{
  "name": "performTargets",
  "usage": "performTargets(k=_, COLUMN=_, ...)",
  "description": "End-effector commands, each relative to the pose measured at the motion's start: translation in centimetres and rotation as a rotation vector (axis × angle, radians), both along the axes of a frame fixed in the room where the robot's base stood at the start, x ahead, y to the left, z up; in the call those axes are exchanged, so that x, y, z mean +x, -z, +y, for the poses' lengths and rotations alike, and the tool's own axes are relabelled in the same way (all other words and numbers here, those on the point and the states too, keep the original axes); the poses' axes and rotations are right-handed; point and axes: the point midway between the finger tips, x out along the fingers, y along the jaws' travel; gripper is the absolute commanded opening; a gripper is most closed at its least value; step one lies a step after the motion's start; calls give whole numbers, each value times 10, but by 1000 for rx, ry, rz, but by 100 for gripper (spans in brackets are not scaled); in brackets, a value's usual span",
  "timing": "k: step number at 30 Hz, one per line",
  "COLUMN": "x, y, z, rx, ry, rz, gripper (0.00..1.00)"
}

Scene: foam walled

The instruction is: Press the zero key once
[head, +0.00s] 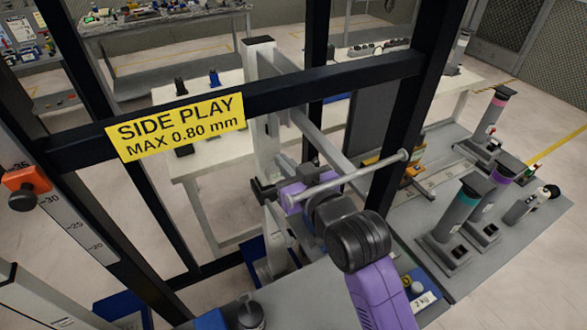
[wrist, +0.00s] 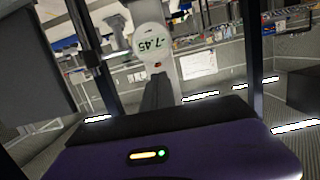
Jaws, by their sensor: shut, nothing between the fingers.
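In the head view my gripper (head: 264,190) is at the end of the purple and black arm, near a pale upright post. The gauge face cannot be made out there.
A black frame carries a yellow "SIDE PLAY MAX 0.80 mm" sign (head: 178,127) across the front. A metal rod (head: 345,181) runs close by my arm. Grey cylinders (head: 455,222) stand on the bench at right. An orange slider (head: 26,187) is on the scale at left.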

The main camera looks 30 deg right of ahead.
Motion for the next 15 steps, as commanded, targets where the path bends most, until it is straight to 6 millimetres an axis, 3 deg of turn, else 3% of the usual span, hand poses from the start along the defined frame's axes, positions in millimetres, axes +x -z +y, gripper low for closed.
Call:
performTargets(k=6, x=12, y=2, z=0, rx=0, ry=0, rz=0, gripper=0)
performTargets(k=15, x=12, y=3, z=0, rx=0, ry=0, rz=0, gripper=0)
